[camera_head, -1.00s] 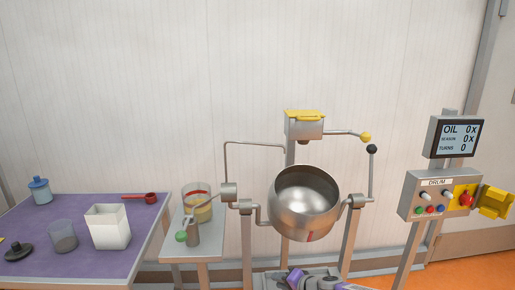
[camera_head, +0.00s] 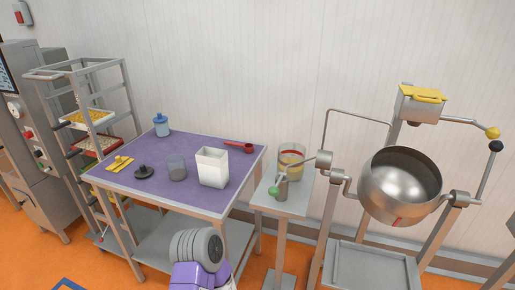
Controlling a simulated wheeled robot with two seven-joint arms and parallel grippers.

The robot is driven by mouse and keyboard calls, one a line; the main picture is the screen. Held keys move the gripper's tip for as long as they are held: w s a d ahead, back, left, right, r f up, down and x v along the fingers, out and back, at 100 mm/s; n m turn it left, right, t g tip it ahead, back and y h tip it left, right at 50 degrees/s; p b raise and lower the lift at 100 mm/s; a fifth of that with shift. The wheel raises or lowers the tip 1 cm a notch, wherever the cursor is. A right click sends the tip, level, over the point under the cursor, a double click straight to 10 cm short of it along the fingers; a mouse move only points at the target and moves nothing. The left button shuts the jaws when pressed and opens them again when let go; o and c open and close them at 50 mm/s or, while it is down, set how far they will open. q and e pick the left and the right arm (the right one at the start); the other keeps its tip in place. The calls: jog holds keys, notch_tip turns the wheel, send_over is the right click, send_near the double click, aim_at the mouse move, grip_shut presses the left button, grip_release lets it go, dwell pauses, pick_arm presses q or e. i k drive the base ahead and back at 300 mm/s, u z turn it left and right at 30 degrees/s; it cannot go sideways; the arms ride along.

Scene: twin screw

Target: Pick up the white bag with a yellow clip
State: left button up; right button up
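A white, open-topped bag (camera_head: 212,168) with a boxy shape stands upright on the purple-topped table (camera_head: 185,200), near its front right. No clip shows on it. A yellow clip-like piece (camera_head: 120,163) lies flat on the left end of the same table, apart from the bag. A grey ribbed and purple part of my own arm shows at the bottom centre, in front of the table. No gripper fingers show in the view.
A tray rack (camera_head: 128,95) stands left. A side stand with a jar (camera_head: 291,160) and a steel drum (camera_head: 400,186) are right.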

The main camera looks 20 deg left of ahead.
aim_at(212, 163)
jog(key=u, duration=1.5)
